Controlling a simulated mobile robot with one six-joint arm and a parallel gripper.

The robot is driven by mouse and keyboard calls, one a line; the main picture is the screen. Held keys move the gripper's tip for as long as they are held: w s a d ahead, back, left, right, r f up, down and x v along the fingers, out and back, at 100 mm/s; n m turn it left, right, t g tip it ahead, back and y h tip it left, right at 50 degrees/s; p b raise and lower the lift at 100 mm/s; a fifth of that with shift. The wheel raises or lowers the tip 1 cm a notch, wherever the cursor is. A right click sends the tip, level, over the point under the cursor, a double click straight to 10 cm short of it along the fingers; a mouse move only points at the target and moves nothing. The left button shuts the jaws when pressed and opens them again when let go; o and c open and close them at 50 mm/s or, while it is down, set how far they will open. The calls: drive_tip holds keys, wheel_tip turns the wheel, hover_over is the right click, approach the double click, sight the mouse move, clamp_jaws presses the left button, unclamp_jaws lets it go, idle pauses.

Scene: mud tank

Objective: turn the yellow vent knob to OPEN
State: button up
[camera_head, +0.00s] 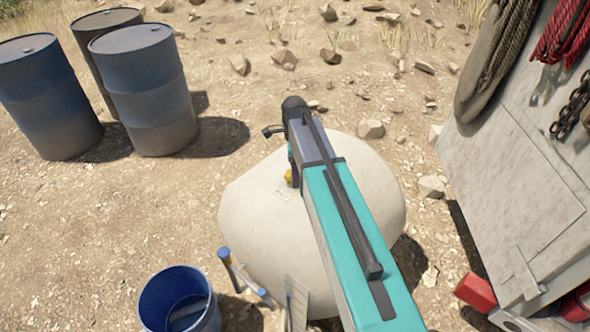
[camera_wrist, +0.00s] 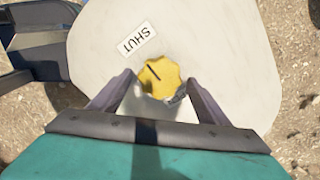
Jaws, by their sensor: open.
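The yellow vent knob (camera_wrist: 166,80) is a scalloped disc on the pale rounded tank (camera_wrist: 215,45). A dark line on the knob points up and left, towards the white SHUT label (camera_wrist: 137,40). My gripper (camera_wrist: 160,79) is open, with one finger on each side of the knob; I cannot tell if either touches it. A small dark-marked patch (camera_wrist: 178,98) by the right finger is partly hidden, and I cannot read it. In the head view the knob (camera_head: 288,176) is a small yellow spot beside my arm, above a pale label (camera_head: 281,193) on the tank (camera_head: 245,225).
Several blue-grey barrels (camera_head: 145,95) stand at the upper left. A blue bucket (camera_head: 180,300) and blue-tipped posts (camera_head: 225,256) are at the tank's front left. A pale metal cabinet (camera_head: 510,180) with ropes and a chain is on the right. Stones lie on the ground.

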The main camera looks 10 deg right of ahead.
drive_tip(key=shift+f, duration=0.25)
drive_tip(key=c, duration=1.1)
drive_tip(key=shift+o, duration=0.2)
